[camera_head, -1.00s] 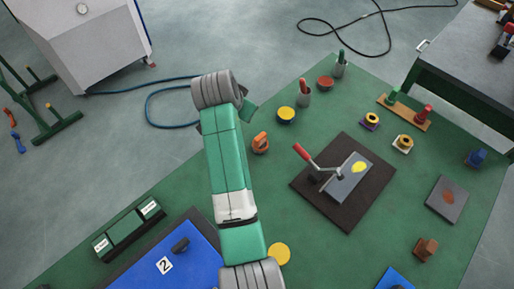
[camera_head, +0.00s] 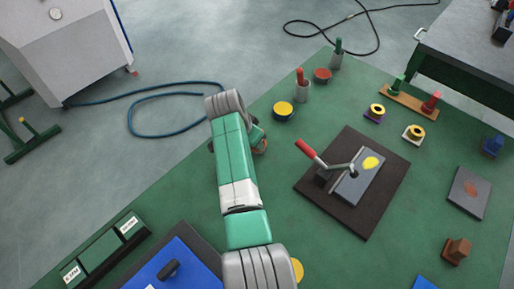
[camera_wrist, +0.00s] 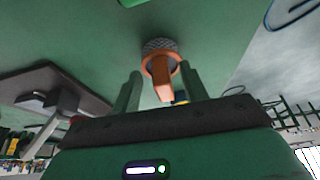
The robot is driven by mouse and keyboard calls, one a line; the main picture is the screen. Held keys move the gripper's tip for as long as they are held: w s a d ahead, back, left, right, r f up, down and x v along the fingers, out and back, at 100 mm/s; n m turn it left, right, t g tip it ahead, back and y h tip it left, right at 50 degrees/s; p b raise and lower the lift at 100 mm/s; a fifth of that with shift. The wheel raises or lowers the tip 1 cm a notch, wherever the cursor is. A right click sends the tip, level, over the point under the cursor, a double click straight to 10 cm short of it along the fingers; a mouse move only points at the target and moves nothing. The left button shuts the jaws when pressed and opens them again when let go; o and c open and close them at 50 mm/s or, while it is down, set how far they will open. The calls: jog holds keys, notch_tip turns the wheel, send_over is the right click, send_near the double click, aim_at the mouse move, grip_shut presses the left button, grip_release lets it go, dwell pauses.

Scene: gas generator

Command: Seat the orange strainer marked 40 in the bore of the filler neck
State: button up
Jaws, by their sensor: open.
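The orange strainer (camera_wrist: 160,72) shows in the wrist view with a dark mesh part and an upright tab. No marking on it can be read. My gripper (camera_wrist: 160,82) is open, its two green fingers apart on either side of the tab as pictured; I cannot tell whether either touches it. In the head view the strainer (camera_head: 262,146) is mostly hidden behind my gripper. Two yellow-ringed pieces with dark centres, one on a purple base (camera_head: 376,112) and one on a white base (camera_head: 414,133), stand on the green table; I cannot tell whether either is the filler neck.
A dark plate (camera_head: 352,215) carries a red-handled lever (camera_head: 312,152). A yellow-topped pot (camera_head: 283,110), red and green handled tools in cups and a rack (camera_head: 410,99) stand towards the back. A blue panel (camera_head: 185,265) is at front left.

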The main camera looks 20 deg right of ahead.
jog(key=shift+w+d+f, duration=0.1)
jog(key=shift+d+f, duration=0.05)
jog(key=shift+f, duration=0.4)
jog(key=shift+c, duration=0.2)
grip_shut()
jog(key=shift+r, duration=0.1)
notch_tip(320, 180, up, 4)
jog(key=p, duration=0.2)
jog(key=shift+f+p, duration=0.25)
jog(key=shift+p, duration=0.05)
jog(key=shift+s+r+p, duration=0.2)
jog(key=shift+r+p, duration=0.05)
jog(key=shift+p, duration=0.15)
jog(key=s+a+p, duration=0.1)
jog(key=s+p, duration=0.6)
jog(key=s, duration=0.8)
jog(key=shift+s+r, duration=0.3)
jog(key=shift+r, duration=0.15)
